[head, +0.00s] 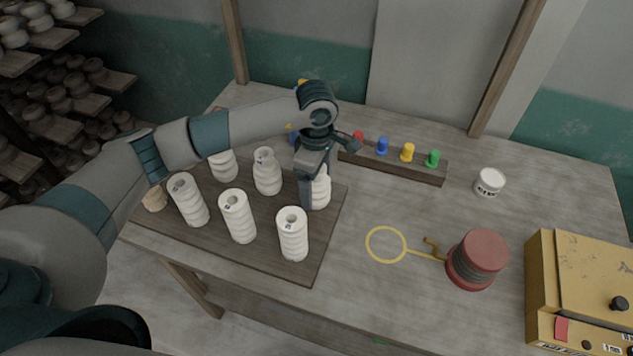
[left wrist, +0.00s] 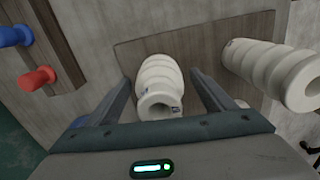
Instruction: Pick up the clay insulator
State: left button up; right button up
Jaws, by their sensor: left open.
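Several white ribbed clay insulators stand on a dark wooden board (head: 268,250) on the table. One insulator (head: 322,190) at the board's right edge is partly hidden behind my left gripper (head: 312,190). In the left wrist view that insulator (left wrist: 160,85) stands between the two open fingers of my left gripper (left wrist: 160,92), with its hollow top facing the camera. I see gaps on both sides of it. Another insulator (left wrist: 268,70) shows to the right in the wrist view. In the head view a front insulator (head: 292,235) stands nearest the board's front right corner. My right gripper is out of view.
A wooden rack (head: 400,168) with red, blue, yellow and green pegs lies behind the gripper. A white tub (head: 488,183), a yellow ring (head: 386,244), a red spool (head: 478,258) and a yellow box (head: 582,290) are to the right. The table between board and ring is clear.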

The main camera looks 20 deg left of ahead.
aim_at(322, 170)
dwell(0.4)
pick_arm(q)
jog(key=c, duration=1.6)
jog(key=shift+w+r, duration=0.1)
jog(key=shift+r, duration=0.05)
jog(key=shift+r+b, duration=0.5)
jog(key=shift+b, duration=0.15)
jog(key=r, duration=0.1)
jog(key=r+b, duration=0.1)
jog(key=d+r+b, duration=0.1)
jog(key=shift+w, duration=0.3)
jog(key=w+d+r+b, duration=0.5)
jog(key=d+r, duration=0.1)
jog(key=d, duration=0.3)
jog(key=shift+w+r, duration=0.35)
